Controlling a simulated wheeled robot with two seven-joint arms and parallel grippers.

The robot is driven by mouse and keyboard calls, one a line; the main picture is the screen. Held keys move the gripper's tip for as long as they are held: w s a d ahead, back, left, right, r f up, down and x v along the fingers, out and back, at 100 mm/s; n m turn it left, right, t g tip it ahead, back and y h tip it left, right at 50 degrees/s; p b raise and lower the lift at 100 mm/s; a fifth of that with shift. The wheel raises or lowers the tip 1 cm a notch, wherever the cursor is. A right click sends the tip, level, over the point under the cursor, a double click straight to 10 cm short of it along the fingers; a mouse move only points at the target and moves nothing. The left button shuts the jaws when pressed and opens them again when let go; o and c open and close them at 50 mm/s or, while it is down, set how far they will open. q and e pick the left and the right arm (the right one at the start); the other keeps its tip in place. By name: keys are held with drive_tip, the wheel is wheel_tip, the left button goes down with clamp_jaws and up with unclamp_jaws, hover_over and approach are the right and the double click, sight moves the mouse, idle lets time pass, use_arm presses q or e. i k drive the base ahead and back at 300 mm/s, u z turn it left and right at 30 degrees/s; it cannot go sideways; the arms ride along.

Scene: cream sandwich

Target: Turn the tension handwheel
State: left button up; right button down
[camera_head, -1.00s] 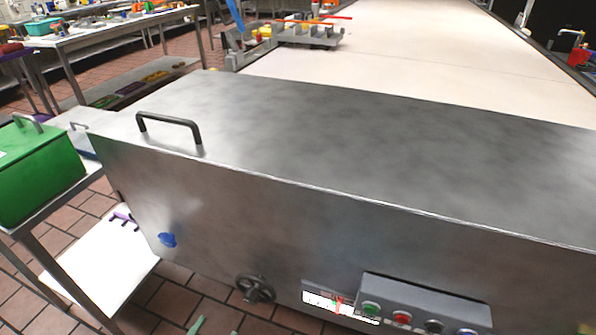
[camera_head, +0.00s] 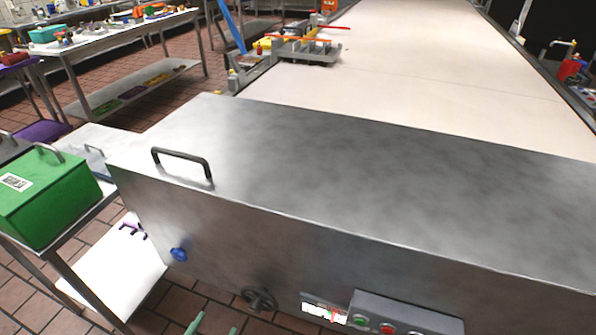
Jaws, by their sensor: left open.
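A dark round handwheel (camera_head: 260,299) sits low on the front face of the steel machine housing (camera_head: 240,225). A blue knob (camera_head: 179,254) is on the same face, higher and further left. The green fingertips of my left gripper (camera_head: 213,328) show at the bottom edge, apart from each other and empty. They are to the left of and below the handwheel, not touching it. The rest of that gripper is cut off by the frame. My right gripper is not in view.
A control box (camera_head: 405,317) with coloured buttons juts from the face right of the handwheel, beside a white label (camera_head: 325,312). A black handle (camera_head: 183,160) stands on the housing top. A green box (camera_head: 48,195) is on a side table at left. A pale conveyor belt (camera_head: 420,75) runs behind.

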sight(262, 294)
drive_tip(key=k, duration=0.95)
